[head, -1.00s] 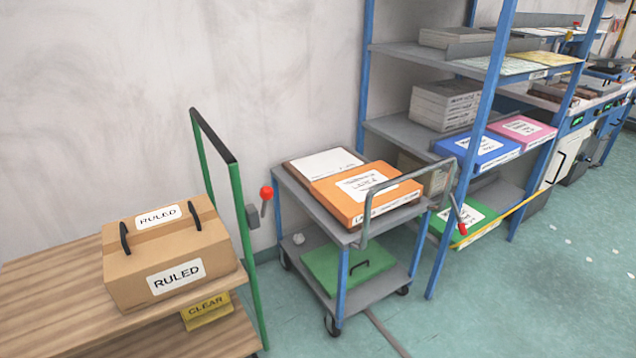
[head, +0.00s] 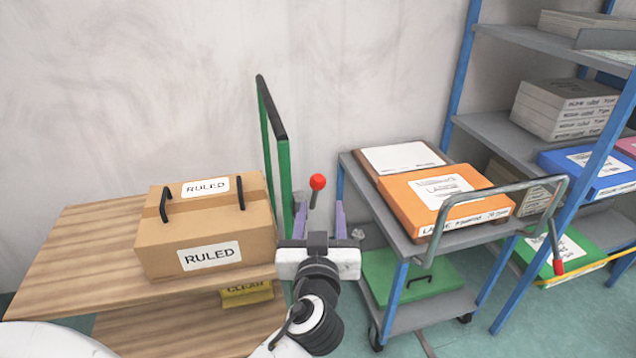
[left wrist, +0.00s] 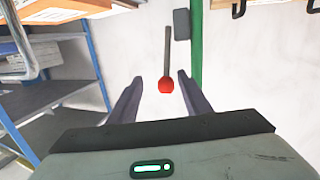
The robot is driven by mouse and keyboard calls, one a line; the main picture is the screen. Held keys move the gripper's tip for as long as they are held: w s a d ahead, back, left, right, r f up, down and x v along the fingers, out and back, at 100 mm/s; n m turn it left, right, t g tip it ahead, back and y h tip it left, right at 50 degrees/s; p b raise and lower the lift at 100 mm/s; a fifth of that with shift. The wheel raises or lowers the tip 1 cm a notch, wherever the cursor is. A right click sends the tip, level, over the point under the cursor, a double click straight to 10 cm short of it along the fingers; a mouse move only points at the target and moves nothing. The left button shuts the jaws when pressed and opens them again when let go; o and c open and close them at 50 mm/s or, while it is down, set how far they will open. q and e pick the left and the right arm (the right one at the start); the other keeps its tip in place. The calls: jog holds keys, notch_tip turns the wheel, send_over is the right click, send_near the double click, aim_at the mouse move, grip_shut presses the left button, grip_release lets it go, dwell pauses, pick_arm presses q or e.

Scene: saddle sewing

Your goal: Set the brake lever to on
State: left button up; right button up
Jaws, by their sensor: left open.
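The brake lever (head: 317,186) has a red ball knob on a thin grey rod and stands beside the green-framed handle of the wooden cart. My left gripper (head: 319,214) is open, with its two purple-grey fingers spread to either side of the lever in the head view. In the left wrist view the lever's red knob (left wrist: 166,87) lies between the open fingertips (left wrist: 157,82), and the rod runs to a grey block (left wrist: 181,24) by the green post. I cannot tell whether the fingers touch the lever. My right gripper is not in view.
The wooden cart (head: 75,240) at left carries a cardboard box (head: 205,225) labelled RULED.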

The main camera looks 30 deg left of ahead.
aim_at(317, 175)
pick_arm(q)
jog(key=r, duration=0.1)
jog(key=a, duration=0.1)
jog(key=r+n+y, duration=0.1)
jog(key=shift+w+a+r, duration=0.15)
jog(key=shift+w+r, duration=0.15)
jog(key=shift+w, duration=0.05)
jog(key=p+x, duration=0.1)
jog(key=x, duration=0.7)
jog(key=shift+w, duration=0.1)
jog(key=shift+w+a+f+p, duration=0.1)
jog(key=shift+w+a+p, duration=0.25)
jog(key=shift+w, duration=0.2)
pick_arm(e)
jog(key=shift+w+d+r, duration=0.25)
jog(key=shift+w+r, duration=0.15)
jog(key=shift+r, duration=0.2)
pick_arm(q)
grip_shut()
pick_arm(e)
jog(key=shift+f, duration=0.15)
